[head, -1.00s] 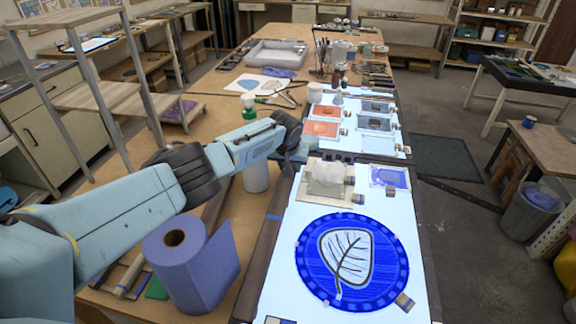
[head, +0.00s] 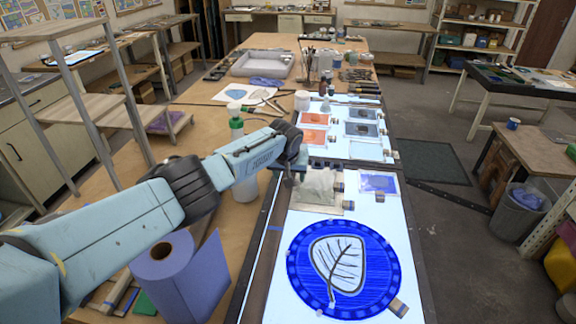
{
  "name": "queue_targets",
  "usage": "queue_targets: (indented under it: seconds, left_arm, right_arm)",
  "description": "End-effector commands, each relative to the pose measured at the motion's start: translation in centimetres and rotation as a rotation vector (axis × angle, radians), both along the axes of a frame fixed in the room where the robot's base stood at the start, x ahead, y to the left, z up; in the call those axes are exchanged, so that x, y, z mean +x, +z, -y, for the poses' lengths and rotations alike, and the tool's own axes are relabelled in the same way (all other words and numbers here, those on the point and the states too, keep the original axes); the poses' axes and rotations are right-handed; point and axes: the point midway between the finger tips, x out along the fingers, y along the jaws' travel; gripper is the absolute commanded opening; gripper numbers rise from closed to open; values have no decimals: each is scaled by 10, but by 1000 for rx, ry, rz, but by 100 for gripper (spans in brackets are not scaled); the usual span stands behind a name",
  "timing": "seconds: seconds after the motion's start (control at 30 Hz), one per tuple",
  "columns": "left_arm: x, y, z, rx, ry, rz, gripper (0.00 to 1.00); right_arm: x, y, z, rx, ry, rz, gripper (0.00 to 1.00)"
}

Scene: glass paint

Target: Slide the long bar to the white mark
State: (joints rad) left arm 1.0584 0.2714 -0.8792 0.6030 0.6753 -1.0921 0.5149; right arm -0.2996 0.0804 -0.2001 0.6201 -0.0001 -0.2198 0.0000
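A long dark bar (head: 262,252) runs along the left edge of the lit glass panel (head: 272,306), from near my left wrist toward the bottom of the head view. A short blue strip crosses it partway. I cannot pick out a white mark with certainty. My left arm reaches in from the left, and my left gripper (head: 297,165) is at the far end of the bar, by the panel's upper left corner. Its fingers are mostly hidden behind the wrist, so I cannot tell whether they touch the bar or are open. My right gripper is not in view.
A round blue pane with a leaf (head: 345,272) covers much of the panel. A blue paper roll (head: 180,280) and a white bottle (head: 246,187) stand left of the bar.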

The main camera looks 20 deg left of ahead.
Motion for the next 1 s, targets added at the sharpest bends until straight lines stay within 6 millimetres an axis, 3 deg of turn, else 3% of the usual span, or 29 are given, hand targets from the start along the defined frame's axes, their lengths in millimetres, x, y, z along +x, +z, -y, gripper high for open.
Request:
queue_targets:
  seconds: [0.43,0.8,1.0]
  left_arm:
    - [-19,48,5,1,-1,3,58]
    - [-40,100,10,2,-1,3,58]
    - [-47,117,13,1,-1,0,58]
  right_arm:
    - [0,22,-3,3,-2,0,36]
    - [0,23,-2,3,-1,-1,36]
    - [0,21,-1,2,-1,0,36]
